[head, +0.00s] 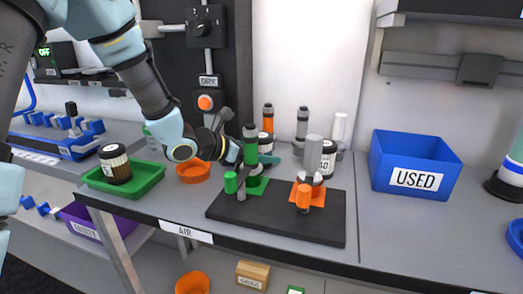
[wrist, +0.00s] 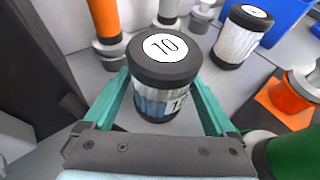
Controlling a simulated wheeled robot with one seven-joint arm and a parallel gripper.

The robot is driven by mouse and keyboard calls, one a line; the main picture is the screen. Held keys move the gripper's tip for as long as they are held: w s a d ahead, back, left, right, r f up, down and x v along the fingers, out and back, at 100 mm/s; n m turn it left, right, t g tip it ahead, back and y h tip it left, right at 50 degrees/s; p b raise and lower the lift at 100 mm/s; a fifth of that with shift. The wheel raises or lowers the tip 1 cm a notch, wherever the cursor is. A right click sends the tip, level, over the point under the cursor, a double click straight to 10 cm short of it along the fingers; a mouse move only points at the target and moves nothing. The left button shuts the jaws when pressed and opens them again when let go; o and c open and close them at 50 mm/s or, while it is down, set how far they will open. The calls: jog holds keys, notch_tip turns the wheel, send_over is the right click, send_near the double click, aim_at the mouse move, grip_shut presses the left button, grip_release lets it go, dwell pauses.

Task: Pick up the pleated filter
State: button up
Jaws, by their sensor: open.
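A pleated filter (wrist: 160,80) with black end caps and a white top marked 10 stands upright on the bench in the wrist view. My gripper (wrist: 161,88) is open, with its teal fingers on either side of this filter; contact cannot be told. In the head view my gripper (head: 262,160) reaches in behind the green fixture, and the filter (head: 267,146) is partly hidden there. A second, similar filter (wrist: 240,36) stands farther right, also seen in the head view (head: 327,160). A darker capped canister (head: 115,165) sits in the green tray (head: 98,183).
A black plate (head: 232,226) carries green (head: 249,160) and orange (head: 303,192) fixtures in front of my gripper. An orange-banded post (wrist: 103,20) stands behind left. A blue USED bin (head: 410,165) is at right, with clear bench before it.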

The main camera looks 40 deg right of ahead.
jog(key=c, duration=1.2)
